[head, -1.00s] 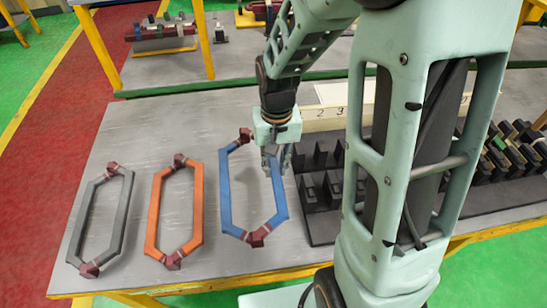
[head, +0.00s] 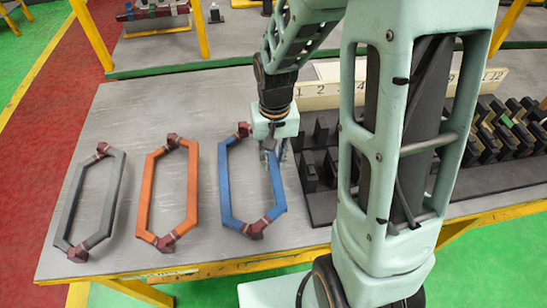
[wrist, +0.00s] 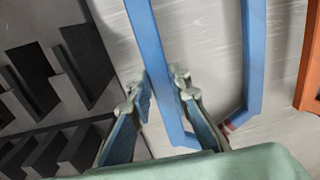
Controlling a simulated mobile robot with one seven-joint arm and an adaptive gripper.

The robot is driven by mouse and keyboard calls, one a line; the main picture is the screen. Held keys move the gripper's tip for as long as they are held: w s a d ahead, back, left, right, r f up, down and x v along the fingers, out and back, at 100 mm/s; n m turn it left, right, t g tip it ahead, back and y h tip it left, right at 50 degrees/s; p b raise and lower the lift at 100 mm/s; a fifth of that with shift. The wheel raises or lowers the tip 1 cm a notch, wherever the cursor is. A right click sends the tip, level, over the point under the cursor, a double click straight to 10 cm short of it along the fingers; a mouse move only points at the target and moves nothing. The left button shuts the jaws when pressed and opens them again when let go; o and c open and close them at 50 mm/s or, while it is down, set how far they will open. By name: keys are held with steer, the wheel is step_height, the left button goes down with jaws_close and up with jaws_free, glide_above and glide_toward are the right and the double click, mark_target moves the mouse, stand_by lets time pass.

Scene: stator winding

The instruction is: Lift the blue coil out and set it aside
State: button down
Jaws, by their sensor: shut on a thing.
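The blue coil (head: 224,185) is a long six-sided loop with dark red wrapped ends. It lies flat, level with the table (head: 120,120), to the right of the orange coil; whether it fully touches the surface is hard to tell. My gripper (head: 275,152) is shut on its right-hand long side in the head view. In the wrist view my gripper's fingers (wrist: 160,88) stand on either side of one bar of the blue coil (wrist: 150,45).
The orange coil (head: 193,185) and grey coil (head: 118,185) lie in a row to the left. A black slotted block (head: 318,200) stands close to the right of my gripper, with a numbered pale strip (head: 320,95) behind. Bare table lies behind the coils.

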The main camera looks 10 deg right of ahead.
steer(key=shift+f+b, duration=0.45)
steer(key=shift+f, duration=0.05)
steer(key=c, duration=1.7)
jaws_free()
